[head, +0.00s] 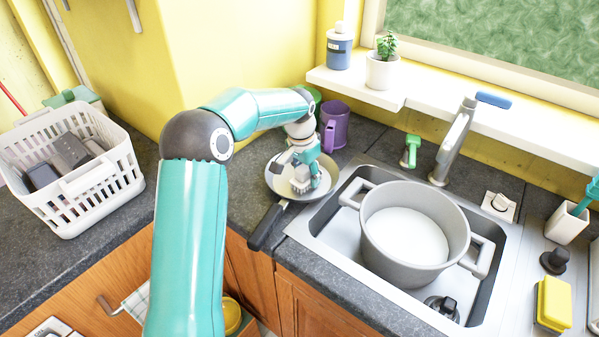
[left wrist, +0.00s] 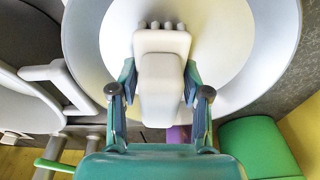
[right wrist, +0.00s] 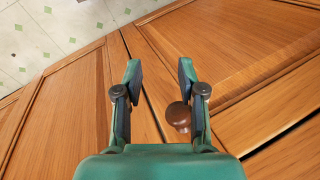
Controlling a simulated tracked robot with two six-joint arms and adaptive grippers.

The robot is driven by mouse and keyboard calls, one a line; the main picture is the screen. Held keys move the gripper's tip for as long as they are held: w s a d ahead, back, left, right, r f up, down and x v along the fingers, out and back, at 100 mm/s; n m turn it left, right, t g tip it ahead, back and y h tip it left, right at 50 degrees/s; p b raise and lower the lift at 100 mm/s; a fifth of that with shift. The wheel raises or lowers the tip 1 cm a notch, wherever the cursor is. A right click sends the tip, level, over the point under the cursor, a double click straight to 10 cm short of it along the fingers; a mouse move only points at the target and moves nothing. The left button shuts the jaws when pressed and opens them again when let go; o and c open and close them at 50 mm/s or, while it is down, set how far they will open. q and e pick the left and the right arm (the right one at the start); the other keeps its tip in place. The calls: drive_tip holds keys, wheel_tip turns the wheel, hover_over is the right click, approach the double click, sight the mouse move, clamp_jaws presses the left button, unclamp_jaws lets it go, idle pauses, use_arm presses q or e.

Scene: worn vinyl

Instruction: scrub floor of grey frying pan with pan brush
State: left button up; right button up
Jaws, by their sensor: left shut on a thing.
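The grey frying pan (head: 328,173) rests on the dark counter left of the sink, its dark handle (head: 267,228) pointing to the front. My left gripper (head: 303,167) is over the pan, shut on the pale pan brush (head: 300,184). In the left wrist view, the fingers (left wrist: 160,80) grip both sides of the white brush (left wrist: 163,90), with grey bristle tufts at its far end, over the pan's pale floor (left wrist: 228,45). Whether the bristles touch the floor is unclear. My right gripper (right wrist: 156,88) is open and empty in front of wooden cabinet doors.
A large grey pot (head: 415,235) stands in the sink (head: 337,228), right of the pan. A purple mug (head: 335,125) and a green item (head: 315,97) stand just behind the pan. A white basket (head: 90,190) is at the left. Counter between basket and pan is clear.

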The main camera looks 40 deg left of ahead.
use_arm(q)
drive_tip(key=shift+d, duration=0.7)
drive_tip(key=shift+a+p, duration=0.3)
drive_tip(key=shift+a, duration=0.3)
drive_tip(key=shift+a+p, duration=1.15)
drive_tip(key=shift+a, duration=1.35)
drive_tip(key=shift+d, duration=0.15)
